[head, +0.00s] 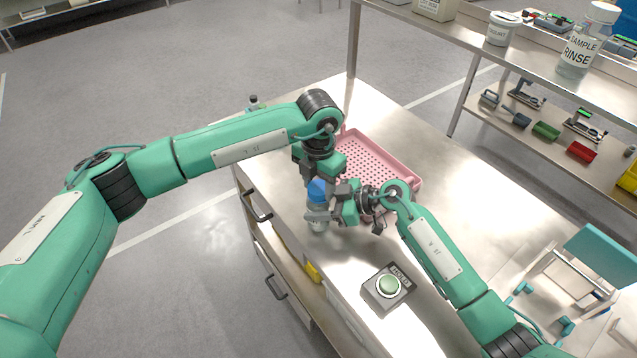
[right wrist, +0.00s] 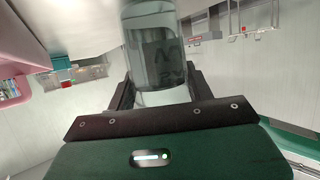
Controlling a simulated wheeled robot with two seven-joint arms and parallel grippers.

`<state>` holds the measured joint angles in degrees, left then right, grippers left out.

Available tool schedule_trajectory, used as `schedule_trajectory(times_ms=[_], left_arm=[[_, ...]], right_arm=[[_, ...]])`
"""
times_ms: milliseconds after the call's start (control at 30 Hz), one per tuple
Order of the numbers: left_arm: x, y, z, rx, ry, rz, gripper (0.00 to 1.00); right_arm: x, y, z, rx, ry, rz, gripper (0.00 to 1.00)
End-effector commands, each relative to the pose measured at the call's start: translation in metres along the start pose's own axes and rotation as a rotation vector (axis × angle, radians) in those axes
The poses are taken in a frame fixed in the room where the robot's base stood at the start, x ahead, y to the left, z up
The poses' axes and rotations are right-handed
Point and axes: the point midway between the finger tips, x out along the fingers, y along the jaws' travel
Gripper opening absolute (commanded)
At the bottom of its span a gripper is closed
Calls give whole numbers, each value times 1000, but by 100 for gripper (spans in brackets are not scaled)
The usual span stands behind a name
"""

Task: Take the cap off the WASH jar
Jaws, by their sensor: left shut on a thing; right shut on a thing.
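The jar (head: 318,226) stands near the table's left edge in the head view, below a blue cap (head: 317,188). My left gripper (head: 319,178) is above it, pointing down and shut on the blue cap. My right gripper (head: 321,212) comes from the right and is shut on the jar's body. In the right wrist view the clear, greyish jar (right wrist: 154,48) is between my right fingers, with part of its dark lettering showing. The fingers hide the join between cap and jar, so I cannot tell whether they are apart.
A pink perforated tray (head: 405,170) lies behind my grippers on the steel table (head: 480,190). A small dark-capped bottle (head: 253,103) shows behind my left arm. A shelf with a rinse bottle (head: 580,45) is far right.

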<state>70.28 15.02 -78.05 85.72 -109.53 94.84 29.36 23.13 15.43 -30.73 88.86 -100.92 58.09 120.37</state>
Motion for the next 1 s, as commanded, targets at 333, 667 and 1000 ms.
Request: schedule_trajectory(times_ms=[333, 667, 1000], left_arm=[[-4, 0, 0, 1, -1, 0, 18], [-15, 0, 0, 1, 0, 0, 18], [-22, 0, 0, 1, 0, 0, 18]], right_arm=[[0, 0, 0, 0, -1, 0, 0], [0, 0, 0, 0, -1, 0, 0], [0, 0, 0, 0, -1, 0, 0]])
